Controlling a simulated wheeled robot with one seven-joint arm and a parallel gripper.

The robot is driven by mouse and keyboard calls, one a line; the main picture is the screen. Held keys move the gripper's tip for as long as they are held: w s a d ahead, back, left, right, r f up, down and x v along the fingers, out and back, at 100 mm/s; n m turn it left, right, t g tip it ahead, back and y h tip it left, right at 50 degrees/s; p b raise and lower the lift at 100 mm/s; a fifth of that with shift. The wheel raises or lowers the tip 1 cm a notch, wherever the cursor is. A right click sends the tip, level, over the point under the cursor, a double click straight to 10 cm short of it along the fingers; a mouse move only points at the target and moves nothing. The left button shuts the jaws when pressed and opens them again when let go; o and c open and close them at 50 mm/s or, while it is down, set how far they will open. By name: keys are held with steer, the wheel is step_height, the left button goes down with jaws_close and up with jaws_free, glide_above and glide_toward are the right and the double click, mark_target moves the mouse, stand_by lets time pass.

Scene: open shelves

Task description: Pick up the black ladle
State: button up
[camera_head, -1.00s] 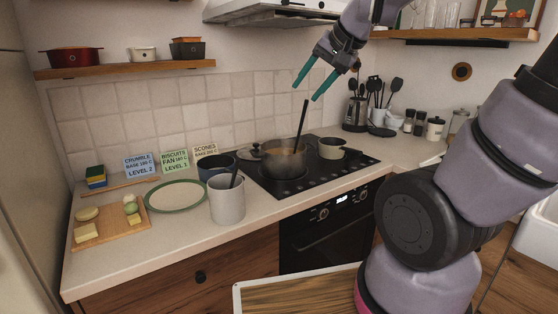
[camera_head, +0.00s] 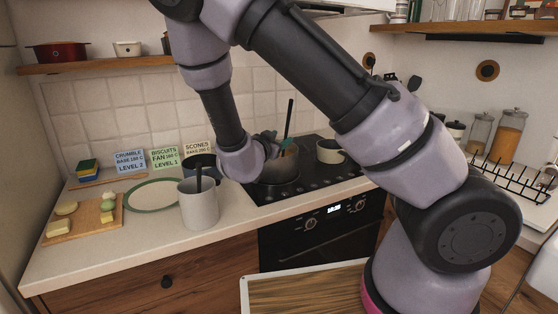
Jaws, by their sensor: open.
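A long black handle, which looks like the black ladle's (camera_head: 290,115), stands up out of the pot (camera_head: 278,176) on the hob, leaning slightly right. Its lower end is hidden in the pot. My gripper (camera_head: 287,146), with teal fingers, is at this handle just above the pot. The fingers are open; my wrist hides part of them and of the pot, so I cannot tell whether the handle lies between them.
A grey crock (camera_head: 199,205) with a dark utensil stands left of the hob. A cream pot (camera_head: 329,151) stands right on the hob. A green-rimmed plate (camera_head: 153,196) and a wooden board (camera_head: 88,219) lie further left. A shelf (camera_head: 110,65) hangs above.

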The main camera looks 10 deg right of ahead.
mark_target(287, 130)
steer(key=shift+t+h, duration=0.4)
steer(key=x, duration=0.4)
steer(key=shift+w+d+r, duration=0.1)
steer(key=shift+w+r, duration=0.2)
steer(key=shift+r, duration=0.05)
steer(key=shift+r+x, duration=0.2)
steer(key=shift+x, duration=1.15)
steer(key=shift+r+x, duration=0.25)
steer(key=shift+x, duration=1.15)
jaws_close()
